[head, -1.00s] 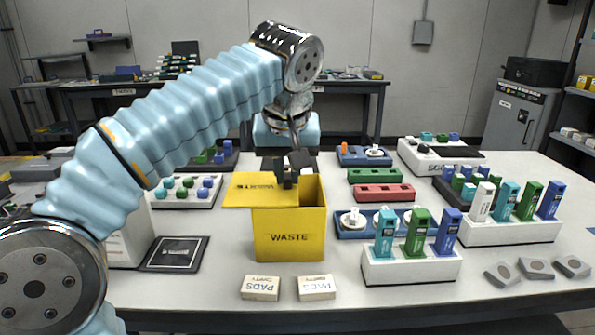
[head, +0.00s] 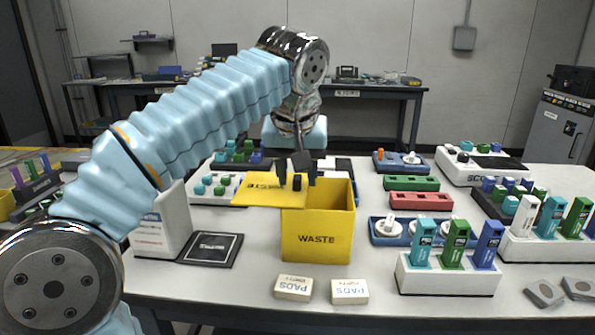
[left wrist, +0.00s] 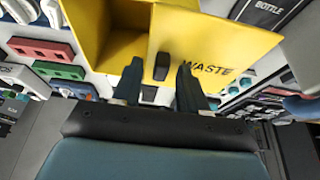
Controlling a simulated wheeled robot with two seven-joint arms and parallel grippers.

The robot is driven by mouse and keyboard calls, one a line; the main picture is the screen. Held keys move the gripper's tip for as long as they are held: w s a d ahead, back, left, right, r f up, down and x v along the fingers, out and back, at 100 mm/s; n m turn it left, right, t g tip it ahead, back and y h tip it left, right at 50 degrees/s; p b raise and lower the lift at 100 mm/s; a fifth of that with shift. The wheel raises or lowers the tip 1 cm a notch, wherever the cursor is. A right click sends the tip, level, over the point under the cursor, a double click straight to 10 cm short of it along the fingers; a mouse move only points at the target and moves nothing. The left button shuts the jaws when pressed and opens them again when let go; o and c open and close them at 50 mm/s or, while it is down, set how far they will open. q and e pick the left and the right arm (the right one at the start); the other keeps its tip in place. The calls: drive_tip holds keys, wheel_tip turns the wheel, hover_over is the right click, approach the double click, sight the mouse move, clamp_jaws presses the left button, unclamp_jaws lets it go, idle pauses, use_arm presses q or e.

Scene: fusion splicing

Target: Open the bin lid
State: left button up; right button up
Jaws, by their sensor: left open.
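The yellow waste bin (head: 317,236) stands on the table, with its opening partly uncovered on the right. Its flat yellow lid (head: 262,190) sits shifted left, overhanging the bin's left side and covering part of the top. A small black knob (head: 297,183) is on the lid. My left gripper (head: 297,172) is over the lid, open, with its fingers on either side of the knob; I cannot tell if they touch it. In the left wrist view the open fingers (left wrist: 159,66) show against the yellow lid and bin (left wrist: 92,30). My right gripper is out of view.
Two pads boxes (head: 294,288) lie in front of the bin. A white stand with coloured bottles (head: 447,275) is to the right, near green and red racks (head: 411,184). A black tray (head: 211,249) and white box (head: 160,232) are left, near my arm.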

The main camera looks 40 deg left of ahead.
use_arm(q)
drive_tip(key=p+v, duration=0.3)
drive_tip(key=v, duration=1)
drive_tip(key=shift+r+p, duration=0.35)
drive_tip(key=shift+p, duration=0.05)
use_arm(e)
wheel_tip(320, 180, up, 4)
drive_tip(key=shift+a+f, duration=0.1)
use_arm(q)
drive_tip(key=shift+s+d, duration=0.1)
drive_tip(key=shift+s, duration=0.05)
